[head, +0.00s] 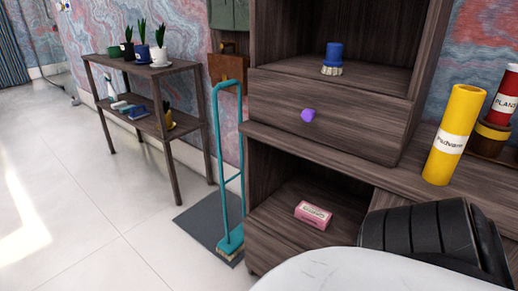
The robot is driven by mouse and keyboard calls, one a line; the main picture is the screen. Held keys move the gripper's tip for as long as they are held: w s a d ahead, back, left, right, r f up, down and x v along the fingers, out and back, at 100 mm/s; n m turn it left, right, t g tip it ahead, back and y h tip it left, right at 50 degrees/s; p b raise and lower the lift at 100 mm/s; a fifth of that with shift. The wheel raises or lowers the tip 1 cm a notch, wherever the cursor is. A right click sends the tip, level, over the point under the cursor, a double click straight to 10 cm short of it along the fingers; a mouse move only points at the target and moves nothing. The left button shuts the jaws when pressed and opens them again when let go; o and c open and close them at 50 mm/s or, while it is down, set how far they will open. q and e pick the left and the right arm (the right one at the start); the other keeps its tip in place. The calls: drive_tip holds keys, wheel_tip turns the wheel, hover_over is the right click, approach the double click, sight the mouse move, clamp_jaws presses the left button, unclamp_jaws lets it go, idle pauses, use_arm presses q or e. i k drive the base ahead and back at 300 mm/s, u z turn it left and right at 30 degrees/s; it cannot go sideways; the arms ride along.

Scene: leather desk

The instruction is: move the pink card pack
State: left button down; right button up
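The pink card pack (313,215) is a small pink box with a pale label. It lies flat on the lower open shelf (283,224) of the dark wooden cabinet, near the shelf's front edge. Neither of my grippers shows in the head view. No gripper is seen near the pack.
Above the pack are a drawer (340,122) with a purple knob (308,115) and a shelf with a blue-handled brush (333,58). A yellow canister (453,135) stands on the right ledge. A teal broom and dustpan (229,240) stand left of the cabinet. A plant rack (174,131) stands farther left.

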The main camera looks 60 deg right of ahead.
sight(319, 219)
drive_tip(key=i, duration=1.9)
drive_tip(key=z, duration=2.9)
